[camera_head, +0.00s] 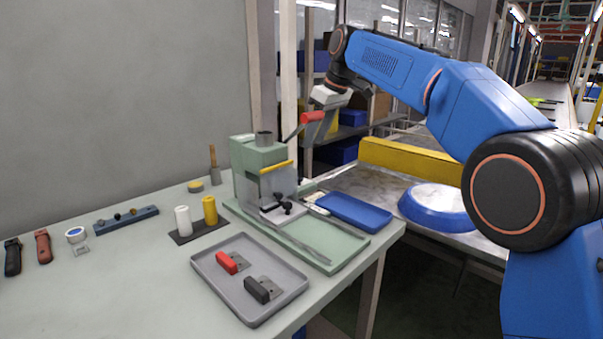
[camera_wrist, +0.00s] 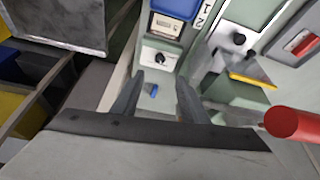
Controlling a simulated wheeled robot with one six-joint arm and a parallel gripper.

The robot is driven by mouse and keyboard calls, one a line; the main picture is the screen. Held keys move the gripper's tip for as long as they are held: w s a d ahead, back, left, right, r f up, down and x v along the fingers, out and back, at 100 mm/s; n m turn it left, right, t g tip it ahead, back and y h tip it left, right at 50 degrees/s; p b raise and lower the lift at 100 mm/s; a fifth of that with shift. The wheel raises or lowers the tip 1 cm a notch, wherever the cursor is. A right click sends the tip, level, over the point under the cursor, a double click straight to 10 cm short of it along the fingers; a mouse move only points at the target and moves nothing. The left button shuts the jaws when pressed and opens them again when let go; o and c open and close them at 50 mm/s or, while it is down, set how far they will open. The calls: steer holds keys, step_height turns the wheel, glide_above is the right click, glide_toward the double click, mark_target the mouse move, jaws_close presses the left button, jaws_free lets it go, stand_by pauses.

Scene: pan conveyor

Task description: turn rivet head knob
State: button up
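In the wrist view, a small black knob (camera_wrist: 160,58) sits on a pale panel beside the green press; I take it as the rivet head knob. My gripper (camera_wrist: 158,80) is open, with its two fingers apart below the knob in the picture and nothing held between them. A small blue part (camera_wrist: 153,90) shows between the fingers, farther off. The green press (camera_head: 262,165) stands on the bench in the head view, where my gripper (camera_head: 328,122) is above and right of it. The knob cannot be made out in the head view.
The press's red lever grip (camera_head: 312,117) is close to my gripper and also shows in the wrist view (camera_wrist: 295,123). A blue tray (camera_head: 352,212) and a grey tray (camera_head: 210,268) lie nearby.

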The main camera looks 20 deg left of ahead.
mark_target(299, 178)
steer(key=x, duration=1.3)
steer(key=shift+f, duration=0.15)
jaws_close()
